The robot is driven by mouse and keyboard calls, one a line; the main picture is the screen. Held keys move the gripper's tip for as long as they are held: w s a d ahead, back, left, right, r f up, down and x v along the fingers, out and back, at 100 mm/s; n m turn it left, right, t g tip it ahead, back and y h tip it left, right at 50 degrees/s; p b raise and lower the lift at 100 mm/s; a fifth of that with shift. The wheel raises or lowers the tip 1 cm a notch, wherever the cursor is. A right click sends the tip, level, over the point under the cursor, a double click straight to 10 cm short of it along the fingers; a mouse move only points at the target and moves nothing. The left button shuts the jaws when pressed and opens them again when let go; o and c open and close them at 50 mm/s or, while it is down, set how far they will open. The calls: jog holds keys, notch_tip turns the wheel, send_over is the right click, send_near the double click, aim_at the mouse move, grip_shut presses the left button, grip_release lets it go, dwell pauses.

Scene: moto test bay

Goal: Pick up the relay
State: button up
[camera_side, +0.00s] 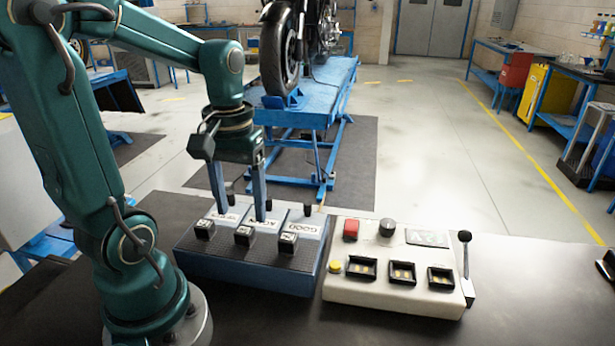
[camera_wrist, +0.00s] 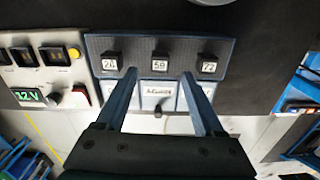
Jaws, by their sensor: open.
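Three small black relays with white number labels stand in a row on the dark front part of a blue tray (camera_side: 250,271): a left one (camera_side: 204,229), a middle one (camera_side: 244,236) and a right one (camera_side: 287,243). In the wrist view they read about 26 (camera_wrist: 110,62), 58 (camera_wrist: 160,62) and 72 (camera_wrist: 207,63). My gripper (camera_side: 241,214) is open, its two blue fingers pointing down over the tray's lettered rear bins. In the wrist view my gripper (camera_wrist: 160,76) has its fingertips on either side of the middle relay's line, with nothing between them.
A cream tester box (camera_side: 393,295) with three sockets, a red button (camera_side: 351,229), a dark knob (camera_side: 387,227), a yellow button (camera_side: 335,266) and a side lever (camera_side: 465,255) stands right of the tray. Black posts rise behind the tray. The dark bench front is clear.

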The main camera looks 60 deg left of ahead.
aim_at(244, 230)
jog(key=shift+f, duration=2.25)
grip_shut()
